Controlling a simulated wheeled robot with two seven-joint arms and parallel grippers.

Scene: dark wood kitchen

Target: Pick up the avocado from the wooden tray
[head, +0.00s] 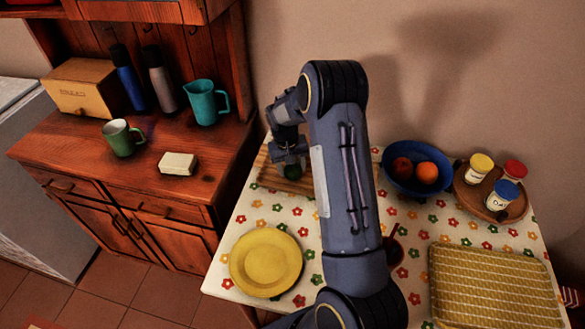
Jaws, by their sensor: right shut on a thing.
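The wooden tray (270,175) lies at the back left of the flowered table, partly hidden behind my right arm. The dark green avocado (292,171) is at the tray, directly under my right gripper (291,161). My right gripper points down and is shut on the avocado. I cannot tell whether the avocado still touches the tray. My left gripper is not in view.
A yellow plate (265,262) sits at the table's front left. A blue bowl (394,180) with fruit and a round wooden board (467,197) with jars stand at the back right. A woven mat (490,290) lies front right. A wooden cabinet (120,190) stands left.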

